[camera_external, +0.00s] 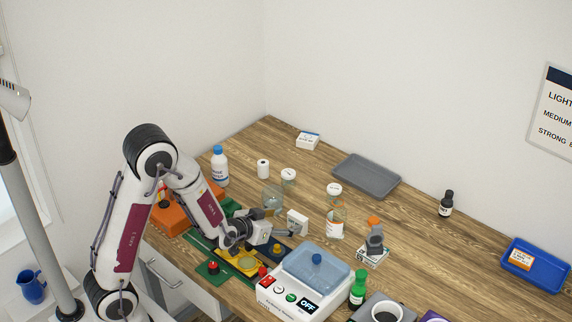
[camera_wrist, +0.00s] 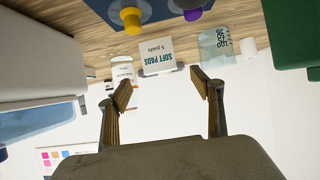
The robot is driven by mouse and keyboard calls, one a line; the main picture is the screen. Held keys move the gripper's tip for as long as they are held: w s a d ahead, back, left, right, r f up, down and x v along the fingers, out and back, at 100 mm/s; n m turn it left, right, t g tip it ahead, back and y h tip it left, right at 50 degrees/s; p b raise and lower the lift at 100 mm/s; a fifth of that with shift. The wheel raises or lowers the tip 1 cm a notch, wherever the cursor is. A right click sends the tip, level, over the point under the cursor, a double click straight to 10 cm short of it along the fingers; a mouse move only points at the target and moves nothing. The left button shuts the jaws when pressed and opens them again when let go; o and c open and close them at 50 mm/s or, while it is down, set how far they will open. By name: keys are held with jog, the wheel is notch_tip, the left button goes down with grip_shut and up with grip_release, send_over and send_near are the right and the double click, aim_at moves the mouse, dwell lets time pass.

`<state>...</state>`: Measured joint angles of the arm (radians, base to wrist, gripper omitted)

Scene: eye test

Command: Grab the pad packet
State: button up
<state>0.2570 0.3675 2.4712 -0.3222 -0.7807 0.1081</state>
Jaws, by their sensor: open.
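The pad packet is a small white box marked "SOFT PADS" (camera_wrist: 157,57). In the wrist view, which looks upside down, it stands beyond my fingertips and lies roughly between them in the picture. In the external view the white packet (camera_external: 298,222) stands on the wooden table, just past the end of my gripper (camera_external: 287,233). My gripper also shows in the wrist view (camera_wrist: 164,90), its two fingers spread apart with nothing between them. The packet seems apart from both fingers. Its far side is hidden.
A glass beaker (camera_external: 272,197) stands left of the packet and a labelled jar (camera_external: 335,227) right of it. A white machine with a blue lid (camera_external: 303,286) stands in front. A grey tray (camera_external: 366,177) lies behind. Some table behind the packet is clear.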

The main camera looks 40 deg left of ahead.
aim_at(297, 216)
jog(key=shift+x, duration=1.3)
jog(key=shift+w, duration=0.15)
jog(key=shift+r+x, duration=0.25)
jog(key=shift+x, duration=2.35)
jog(key=shift+r, duration=0.1)
jog(key=c, duration=1)
